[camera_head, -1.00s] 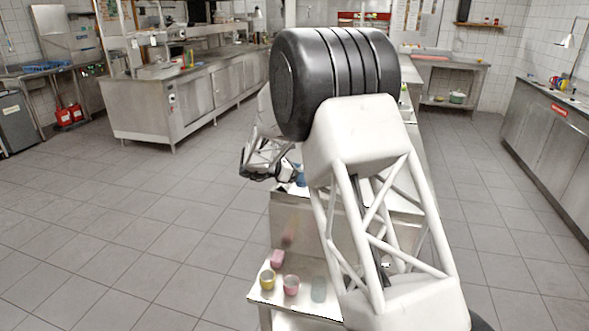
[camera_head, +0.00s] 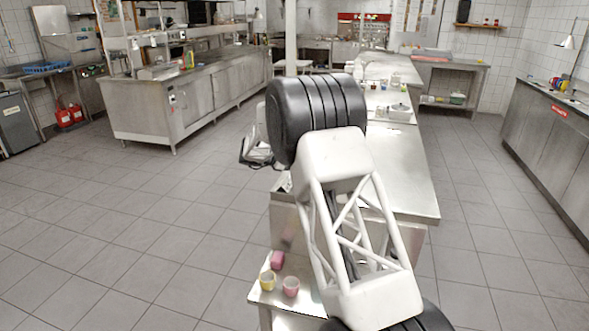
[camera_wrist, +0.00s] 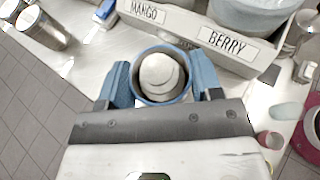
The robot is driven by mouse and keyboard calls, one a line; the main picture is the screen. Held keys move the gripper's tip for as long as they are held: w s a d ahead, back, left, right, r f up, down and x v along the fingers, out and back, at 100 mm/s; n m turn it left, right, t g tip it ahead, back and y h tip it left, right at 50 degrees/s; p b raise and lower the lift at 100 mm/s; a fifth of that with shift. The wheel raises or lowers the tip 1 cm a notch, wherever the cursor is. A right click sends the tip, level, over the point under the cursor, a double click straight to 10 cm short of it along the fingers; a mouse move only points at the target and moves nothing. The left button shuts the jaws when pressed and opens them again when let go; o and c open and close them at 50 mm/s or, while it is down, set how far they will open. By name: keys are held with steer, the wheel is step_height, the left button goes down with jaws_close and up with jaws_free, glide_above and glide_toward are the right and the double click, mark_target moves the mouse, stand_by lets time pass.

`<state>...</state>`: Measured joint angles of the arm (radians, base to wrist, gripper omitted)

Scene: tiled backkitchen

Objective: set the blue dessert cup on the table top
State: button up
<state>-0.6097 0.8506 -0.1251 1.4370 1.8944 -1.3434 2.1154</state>
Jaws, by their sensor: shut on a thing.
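The blue dessert cup (camera_wrist: 162,98) is in my gripper (camera_wrist: 162,88), seen from above in the wrist view. Its rim is round and its inside is pale. A finger presses on each side of it. Below the cup, a pale surface shows at the left; whether the cup touches it I cannot tell. In the head view my arm hides the cup and the fingertips. The steel table top (camera_head: 408,185) shows to the right of my arm.
Metal canisters (camera_wrist: 42,28) stand at the upper left.

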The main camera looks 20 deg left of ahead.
steer(key=shift+w+a+f, duration=0.1)
steer(key=shift+w+a, duration=0.2)
steer(key=shift+w, duration=0.25)
steer(key=shift+w+a+f, duration=0.1)
steer(key=shift+w+a, duration=0.15)
steer(key=shift+w, duration=0.3)
steer(key=shift+f, duration=1.7)
steer(key=shift+f, duration=0.15)
steer(key=o, duration=1)
steer(key=shift+c, duration=0.2)
steer(key=v, duration=1.2)
steer(key=shift+r, duration=0.2)
